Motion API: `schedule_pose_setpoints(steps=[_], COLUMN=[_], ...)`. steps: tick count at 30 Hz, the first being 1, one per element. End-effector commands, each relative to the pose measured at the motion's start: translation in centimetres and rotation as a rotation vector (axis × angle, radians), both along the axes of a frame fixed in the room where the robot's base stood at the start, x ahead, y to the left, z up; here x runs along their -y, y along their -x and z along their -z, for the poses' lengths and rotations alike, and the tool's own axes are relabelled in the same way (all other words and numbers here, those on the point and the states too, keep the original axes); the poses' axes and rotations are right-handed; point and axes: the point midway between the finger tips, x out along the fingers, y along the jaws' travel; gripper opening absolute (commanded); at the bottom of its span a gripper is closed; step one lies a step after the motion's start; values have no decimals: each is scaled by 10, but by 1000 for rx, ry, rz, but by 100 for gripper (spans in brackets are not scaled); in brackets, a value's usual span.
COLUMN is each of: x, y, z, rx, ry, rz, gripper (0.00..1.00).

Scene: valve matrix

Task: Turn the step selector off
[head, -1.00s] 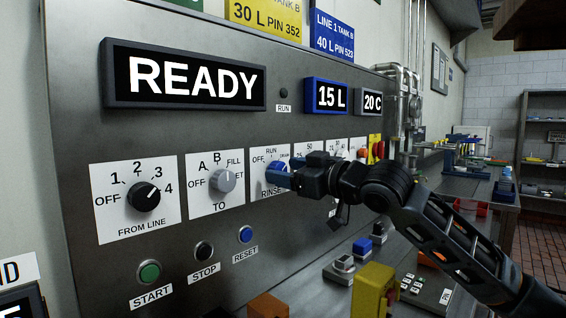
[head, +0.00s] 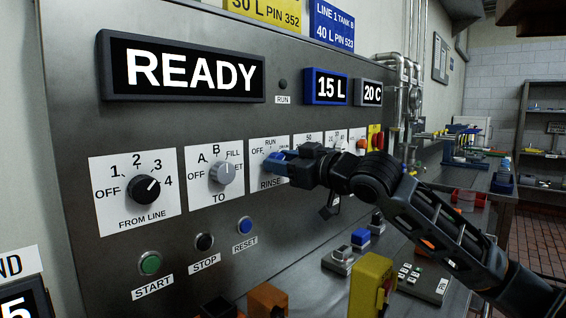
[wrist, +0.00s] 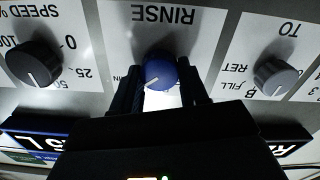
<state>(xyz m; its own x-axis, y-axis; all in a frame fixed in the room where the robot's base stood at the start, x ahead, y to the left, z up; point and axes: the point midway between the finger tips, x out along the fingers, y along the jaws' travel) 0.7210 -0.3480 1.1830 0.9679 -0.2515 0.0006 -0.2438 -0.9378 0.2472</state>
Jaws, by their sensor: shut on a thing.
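The blue knob (wrist: 160,72) sits on the white RINSE plate (wrist: 205,20), which reads OFF, RUN and a partly hidden DRAIN in the head view. The wrist view is upside down. There, the knob's white mark points down and left, toward the side where the covered DRAIN lettering shows. My gripper (head: 277,160) is at this knob, with one finger on each side of it, shut on it. The wrist view shows both fingers of my gripper (wrist: 160,88) flanking the knob. My gripper and its fingers hide part of the plate's scale.
Left of it are the TO knob (head: 223,173) and the FROM LINE knob (head: 146,189). The SPEED knob (wrist: 34,64) is on the other side. START (head: 150,263), STOP (head: 204,242) and RESET (head: 244,225) buttons sit below. The display (head: 185,69) reads READY.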

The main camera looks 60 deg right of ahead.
Motion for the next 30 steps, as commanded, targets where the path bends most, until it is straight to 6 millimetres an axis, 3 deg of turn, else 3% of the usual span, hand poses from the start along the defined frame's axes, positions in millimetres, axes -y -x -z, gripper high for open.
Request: schedule_pose_setpoints(steps=[14,30], x=[-1,-2], y=[0,-1], z=[5,8], rx=[-22,-140], ry=[87,540], rz=[-2,-2], gripper=[13,13])
